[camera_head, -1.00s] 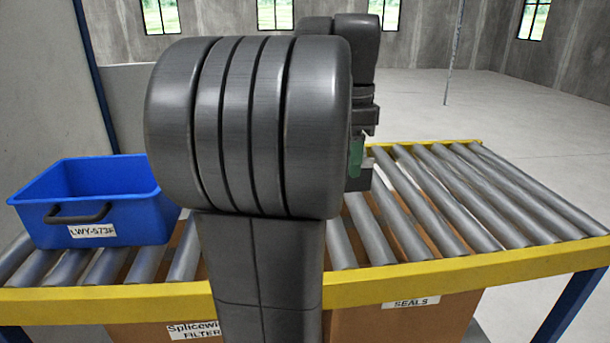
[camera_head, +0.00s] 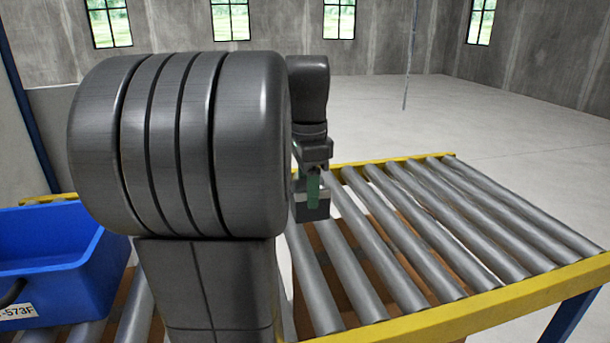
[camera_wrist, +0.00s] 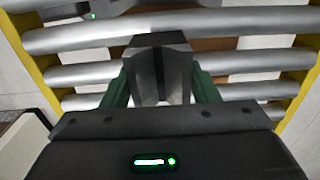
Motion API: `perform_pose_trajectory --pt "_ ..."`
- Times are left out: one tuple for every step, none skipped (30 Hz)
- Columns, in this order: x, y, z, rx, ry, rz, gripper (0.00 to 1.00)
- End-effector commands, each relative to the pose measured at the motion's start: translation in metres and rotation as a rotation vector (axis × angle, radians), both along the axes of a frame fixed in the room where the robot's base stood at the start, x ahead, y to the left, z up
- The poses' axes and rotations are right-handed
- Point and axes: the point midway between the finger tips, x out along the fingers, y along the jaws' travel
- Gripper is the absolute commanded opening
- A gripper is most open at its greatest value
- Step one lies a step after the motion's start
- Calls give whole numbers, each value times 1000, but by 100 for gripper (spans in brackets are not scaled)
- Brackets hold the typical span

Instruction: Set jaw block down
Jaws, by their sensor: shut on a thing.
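The jaw block (camera_wrist: 160,62) is a grey metal block with a dark groove down its middle, seen in the wrist view between green fingers. My gripper (camera_wrist: 160,88) is shut on it. In the head view the block (camera_head: 311,210) shows below my gripper (camera_head: 313,188), close over the rollers of the conveyor (camera_head: 433,225). I cannot tell whether the block touches the rollers. My arm hides part of the gripper and the rollers to its left.
A blue bin (camera_head: 45,255) with a dark handle and a label sits on the conveyor at the left. Yellow rails edge the rollers. The rollers right of my gripper are clear. Brown cardboard shows beneath them.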

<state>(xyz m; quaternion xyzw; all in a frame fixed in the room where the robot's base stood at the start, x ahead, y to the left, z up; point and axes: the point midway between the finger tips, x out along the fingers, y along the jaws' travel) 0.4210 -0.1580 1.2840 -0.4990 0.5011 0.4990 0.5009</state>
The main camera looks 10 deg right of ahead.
Motion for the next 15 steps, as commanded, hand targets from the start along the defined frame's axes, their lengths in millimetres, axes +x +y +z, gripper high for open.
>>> perform_pose_trajectory --pt "0 0 -1 -2 -2 0 0" --pt "0 0 -3 -2 -2 0 0" --pt "0 0 -6 -1 -2 0 0" --pt "0 0 -10 -1 -1 0 0" --pt "0 0 -14 -1 0 0 0" --pt "0 0 -20 -1 0 0 0" --pt "0 0 -24 -1 1 0 0" --pt "0 0 -28 -1 0 0 0" --pt "0 0 -33 -1 0 0 0" --pt "0 0 -36 -1 0 0 0" --pt "0 0 -38 -1 -1 0 0" --pt "0 0 -41 -2 -2 0 0" --pt "0 0 -42 -1 -2 0 0" --pt "0 0 -43 -2 -2 0 0" --pt "0 0 -43 -2 -2 0 0"
